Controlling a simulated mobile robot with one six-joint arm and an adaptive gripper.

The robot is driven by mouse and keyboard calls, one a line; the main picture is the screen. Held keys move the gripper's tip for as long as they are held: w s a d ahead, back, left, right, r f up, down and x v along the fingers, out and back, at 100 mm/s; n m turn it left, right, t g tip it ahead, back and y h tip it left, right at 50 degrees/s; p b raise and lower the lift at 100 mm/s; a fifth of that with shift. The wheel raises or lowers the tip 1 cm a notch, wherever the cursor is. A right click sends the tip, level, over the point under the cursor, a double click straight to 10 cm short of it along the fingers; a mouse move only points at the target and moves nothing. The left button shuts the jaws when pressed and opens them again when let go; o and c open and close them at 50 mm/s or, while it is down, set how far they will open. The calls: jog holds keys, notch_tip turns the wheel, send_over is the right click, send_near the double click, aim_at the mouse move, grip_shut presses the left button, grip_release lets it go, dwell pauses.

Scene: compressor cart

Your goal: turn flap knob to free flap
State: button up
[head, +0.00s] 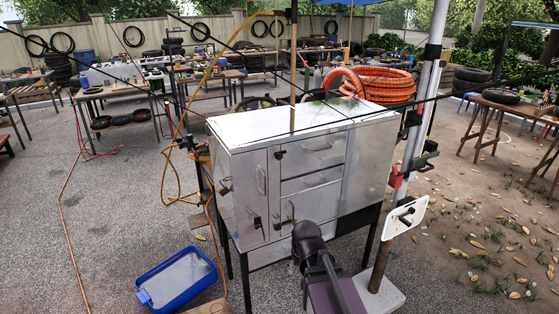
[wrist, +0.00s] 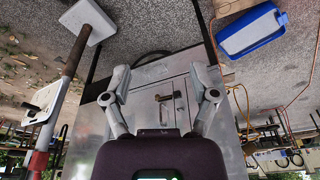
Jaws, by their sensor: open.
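A grey metal cabinet (head: 372,160) stands on dark legs, with a door at left and drawers and panels at right. A small knob (head: 290,222) sits low on its front, right of the door. I cannot tell for certain which fitting is the flap knob. My gripper (head: 303,232) is in front of the lower cabinet front and partly hides it. In the upside-down wrist view, my gripper (wrist: 160,84) is open, with its fingers spread apart.
A blue tub (head: 177,280) lies on the ground at front left. A post with a white plate (head: 405,217) stands close at right. Orange hose (head: 385,82) is coiled behind the cabinet. A loose red hose (head: 68,190) crosses the open ground at left.

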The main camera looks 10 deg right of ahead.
jog(key=w+m+t+b, duration=0.2)
jog(key=w+t, duration=0.2)
jog(key=w, duration=0.5)
jog(key=m+t+b, duration=0.6)
jog(key=t+b, duration=0.1)
jog(key=t, duration=0.7)
send_near(280, 158)
jog(key=s+f, duration=0.3)
jog(key=shift+d+r+t+y, duration=0.1)
jog(key=shift+r+t+y, duration=0.25)
jog(key=shift+r, duration=0.4)
jog(key=shift+w, duration=0.15)
jog(key=p+x, duration=0.4)
jog(key=x, duration=0.9)
jog(key=shift+w+r, duration=0.1)
jog(key=shift+w, duration=0.2)
